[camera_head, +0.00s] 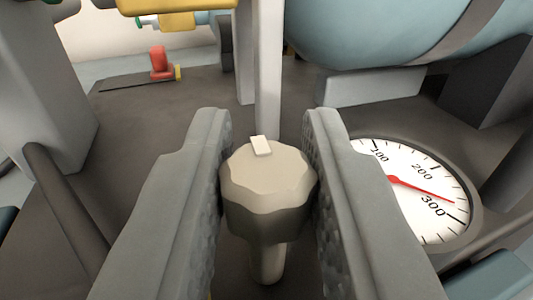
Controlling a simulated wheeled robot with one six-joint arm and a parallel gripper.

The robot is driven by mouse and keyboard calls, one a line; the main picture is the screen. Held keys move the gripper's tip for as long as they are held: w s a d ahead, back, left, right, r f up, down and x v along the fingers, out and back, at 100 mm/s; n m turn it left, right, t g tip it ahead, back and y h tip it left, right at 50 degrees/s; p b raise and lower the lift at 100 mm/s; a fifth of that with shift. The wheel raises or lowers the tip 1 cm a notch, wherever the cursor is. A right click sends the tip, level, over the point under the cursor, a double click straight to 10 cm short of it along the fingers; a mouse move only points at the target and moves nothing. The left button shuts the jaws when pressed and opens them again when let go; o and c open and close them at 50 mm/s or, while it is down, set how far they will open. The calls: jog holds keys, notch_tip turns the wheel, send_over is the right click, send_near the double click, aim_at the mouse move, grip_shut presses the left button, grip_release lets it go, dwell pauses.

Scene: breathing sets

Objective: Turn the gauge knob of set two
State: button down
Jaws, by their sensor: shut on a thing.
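The gauge knob (267,185) is a beige, scalloped knob on a short stem, in the middle of the head camera view. A small white marker on its top points to the far side, a little left. My gripper (268,135) has one grey textured finger on each side of the knob and is shut on it. The round white gauge (415,205) lies to the right of the knob, partly hidden by the right finger. Its red needle points right, close to the 300 mark. No set number shows.
A pale blue cylinder (370,30) rests on a grey block (370,87) at the back right. A light grey post (268,75) stands right behind the knob. A red lever (160,62) is at the back left. A grey upright (45,90) stands at the left.

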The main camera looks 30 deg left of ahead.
jog(key=shift+n+g+y, duration=0.3)
jog(key=shift+n+y, duration=0.1)
jog(key=shift+y, duration=0.1)
jog(key=c, duration=1.2)
grip_release()
jog(key=shift+c, duration=0.2)
jog(key=v, duration=1.7)
jog(key=shift+s+d, duration=0.15)
jog(key=shift+r, duration=0.1)
